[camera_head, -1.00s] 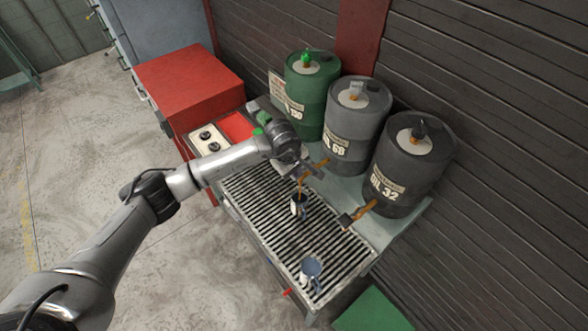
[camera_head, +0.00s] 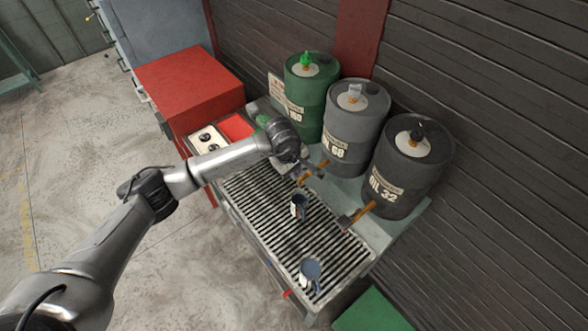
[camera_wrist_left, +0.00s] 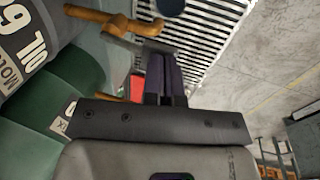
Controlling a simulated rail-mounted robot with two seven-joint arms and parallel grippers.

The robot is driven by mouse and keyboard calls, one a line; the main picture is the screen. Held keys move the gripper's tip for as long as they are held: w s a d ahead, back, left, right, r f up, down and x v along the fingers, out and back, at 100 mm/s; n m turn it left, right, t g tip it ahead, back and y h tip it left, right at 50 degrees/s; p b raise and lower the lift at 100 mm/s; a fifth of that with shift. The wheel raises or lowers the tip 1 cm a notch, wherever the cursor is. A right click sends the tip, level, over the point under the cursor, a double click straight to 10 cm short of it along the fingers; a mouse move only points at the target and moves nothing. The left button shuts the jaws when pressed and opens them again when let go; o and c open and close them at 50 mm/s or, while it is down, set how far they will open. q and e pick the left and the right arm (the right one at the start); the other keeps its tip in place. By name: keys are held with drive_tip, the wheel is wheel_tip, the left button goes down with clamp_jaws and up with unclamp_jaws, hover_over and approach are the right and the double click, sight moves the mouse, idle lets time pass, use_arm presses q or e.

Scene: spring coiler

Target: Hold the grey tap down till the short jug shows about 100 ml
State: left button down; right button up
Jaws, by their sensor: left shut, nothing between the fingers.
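The grey drum (camera_head: 354,120), marked OIL 68, stands in the middle of three; it also shows in the wrist view (camera_wrist_left: 30,50). A jug (camera_head: 299,206) stands on the grating below the tap. Its level is unreadable. No oil stream shows.
A second jug (camera_head: 310,270) stands near the grating's front end. The black OIL 32 drum (camera_head: 408,165) and its tap (camera_head: 358,214) are to the right. The green drum (camera_head: 308,95) is behind left. The grating (camera_head: 265,215) is otherwise clear.

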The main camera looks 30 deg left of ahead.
use_arm(q)
drive_tip(key=shift+r, duration=0.15)
drive_tip(key=shift+r, duration=0.3)
drive_tip(key=v, duration=0.1)
drive_tip(key=p+v, duration=0.2)
drive_tip(key=v, duration=0.1)
drive_tip(key=shift+w+d+r, duration=0.1)
drive_tip(key=shift+w, duration=0.3)
drive_tip(key=w+b+v, duration=0.1)
drive_tip(key=b+v, duration=0.1)
drive_tip(key=v, duration=0.7)
drive_tip(key=shift+w+d, duration=0.3)
drive_tip(key=shift+r, duration=0.1)
